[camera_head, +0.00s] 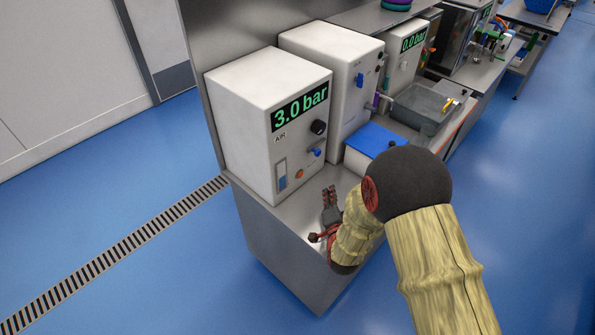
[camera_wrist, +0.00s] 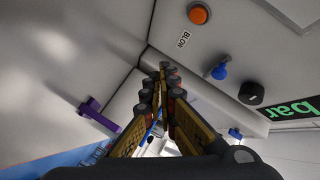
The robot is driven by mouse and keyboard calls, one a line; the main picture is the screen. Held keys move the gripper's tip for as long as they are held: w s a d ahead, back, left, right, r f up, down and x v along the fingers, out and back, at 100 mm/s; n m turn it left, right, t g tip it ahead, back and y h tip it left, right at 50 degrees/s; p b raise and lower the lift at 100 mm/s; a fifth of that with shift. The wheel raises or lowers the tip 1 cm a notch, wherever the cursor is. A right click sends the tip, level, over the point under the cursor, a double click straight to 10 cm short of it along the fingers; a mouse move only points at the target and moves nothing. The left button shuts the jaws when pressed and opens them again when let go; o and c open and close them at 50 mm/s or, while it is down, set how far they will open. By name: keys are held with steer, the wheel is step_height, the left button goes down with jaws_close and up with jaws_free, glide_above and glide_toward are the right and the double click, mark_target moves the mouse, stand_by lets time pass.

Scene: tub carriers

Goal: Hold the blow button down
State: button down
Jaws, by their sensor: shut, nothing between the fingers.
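The blow button is a round orange button (camera_head: 299,173) low on the front of the white AIR box (camera_head: 245,110), whose display reads 3.0 bar. In the wrist view the orange button (camera_wrist: 199,14) is at the top, beside the label BLOW. My gripper (camera_head: 328,191) is in front of the box, below and to the right of the button in the head view. In the wrist view my gripper (camera_wrist: 165,68) has its fingertips together with nothing between them. The fingertips are apart from the button, which looks unpressed and is not hidden.
A blue-lidded box (camera_head: 374,139) stands right of the AIR box, with a second white box (camera_head: 328,62) behind. Bare steel bench shows around my gripper.

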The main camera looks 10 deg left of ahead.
mark_target(300, 174)
steer(key=shift+a, duration=0.1)
stand_by(0.3)
steer(key=w+a, duration=0.4)
steer(key=a, duration=0.1)
steer(key=shift+w+a, duration=0.1)
steer(key=shift+a, duration=0.05)
steer(key=shift+w+a+b, duration=0.3)
steer(key=shift+w+a, duration=0.25)
steer(key=shift+a, duration=0.15)
steer(key=shift+w+a, duration=0.1)
steer(key=shift+a, duration=0.05)
stand_by(0.9)
steer(key=shift+w+a+b, duration=0.2)
steer(key=shift+b, duration=0.2)
steer(key=shift+w+a+b, duration=0.25)
steer(key=shift+a+b, duration=0.05)
steer(key=shift+a, duration=0.05)
stand_by(1.5)
steer(key=shift+s+d, duration=0.55)
steer(key=shift+d, duration=0.1)
